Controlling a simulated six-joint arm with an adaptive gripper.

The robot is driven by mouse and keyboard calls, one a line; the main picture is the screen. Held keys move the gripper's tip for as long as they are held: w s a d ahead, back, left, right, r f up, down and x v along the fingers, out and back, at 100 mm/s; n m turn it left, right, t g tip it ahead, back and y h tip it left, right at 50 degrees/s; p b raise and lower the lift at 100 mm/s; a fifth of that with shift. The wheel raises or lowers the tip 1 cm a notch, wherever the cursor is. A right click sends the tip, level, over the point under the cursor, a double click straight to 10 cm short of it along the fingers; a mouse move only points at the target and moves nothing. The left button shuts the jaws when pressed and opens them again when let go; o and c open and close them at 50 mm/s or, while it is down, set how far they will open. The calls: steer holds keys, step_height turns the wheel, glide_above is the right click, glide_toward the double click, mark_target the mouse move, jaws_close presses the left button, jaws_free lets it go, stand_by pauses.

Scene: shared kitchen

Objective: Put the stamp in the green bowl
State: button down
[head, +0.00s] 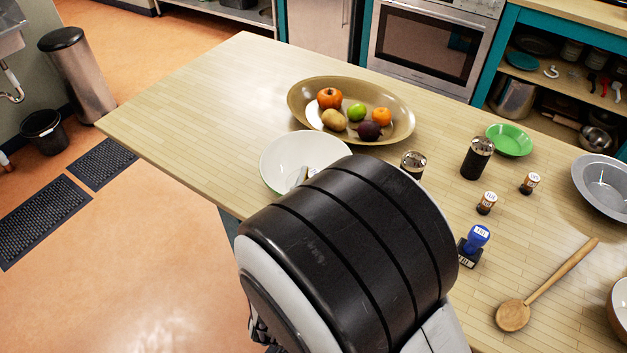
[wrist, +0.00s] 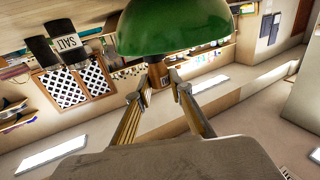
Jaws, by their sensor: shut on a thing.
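A blue stamp (head: 476,238) with a black base stands on the table to the right of my arm in the head view. A green bowl (head: 510,140) sits upright and looks empty near the table's far edge. My gripper is hidden behind my arm in the head view. A large rounded green shape (wrist: 175,28) lies just beyond the fingertips there. I cannot tell whether it touches them. No gripper touches the blue stamp in the head view.
An oval dish (head: 298,100) of fruit and a white bowl (head: 275,152) are on the table's left. Dark shakers (head: 477,160), small labelled bottles (head: 487,203), a wooden spoon (head: 545,290) and a grey bowl (head: 603,180) are to the right. The left end of the table is clear.

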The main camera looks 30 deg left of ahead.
steer(key=shift+f, duration=0.15)
steer(key=c, duration=1.8)
jaws_free()
steer(key=shift+r, duration=0.2)
steer(key=shift+v, duration=6)
steer(key=shift+f, duration=0.1)
